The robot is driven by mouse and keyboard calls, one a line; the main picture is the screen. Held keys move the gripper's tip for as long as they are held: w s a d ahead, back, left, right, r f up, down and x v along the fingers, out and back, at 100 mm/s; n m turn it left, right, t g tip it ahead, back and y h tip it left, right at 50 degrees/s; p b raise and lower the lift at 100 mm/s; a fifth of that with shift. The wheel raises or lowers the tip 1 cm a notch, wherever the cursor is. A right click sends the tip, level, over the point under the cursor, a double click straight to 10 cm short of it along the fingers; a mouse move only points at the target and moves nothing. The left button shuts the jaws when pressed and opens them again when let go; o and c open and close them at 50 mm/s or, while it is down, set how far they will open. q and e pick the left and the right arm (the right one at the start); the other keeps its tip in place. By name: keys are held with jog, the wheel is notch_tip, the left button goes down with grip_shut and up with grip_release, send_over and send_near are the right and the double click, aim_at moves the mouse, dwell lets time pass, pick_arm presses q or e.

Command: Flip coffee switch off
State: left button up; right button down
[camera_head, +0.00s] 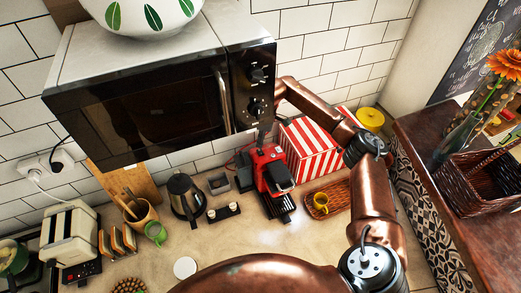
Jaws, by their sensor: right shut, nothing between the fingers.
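The red and black coffee machine (269,171) stands on the counter against the tiled wall, right of the microwave's lower edge. Its switch is too small to make out. My right arm comes in from the right and bends back towards the microwave's right side. My right gripper (264,133) is shut and empty, small and dark, pointing down at the top rear of the coffee machine. I cannot tell whether it touches the machine. My left gripper is out of view.
The microwave (140,115) overhangs the counter close to my right gripper. A red-and-white striped box (315,145) stands right of the machine. A yellow cup (320,202) sits in a wicker tray. A kettle (184,196) stands left. The front counter (235,240) is mostly clear.

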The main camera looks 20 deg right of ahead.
aim_at(260, 150)
jog(key=shift+r+p, duration=1.3)
jog(key=shift+r, duration=0.85)
jog(key=shift+f, duration=0.1)
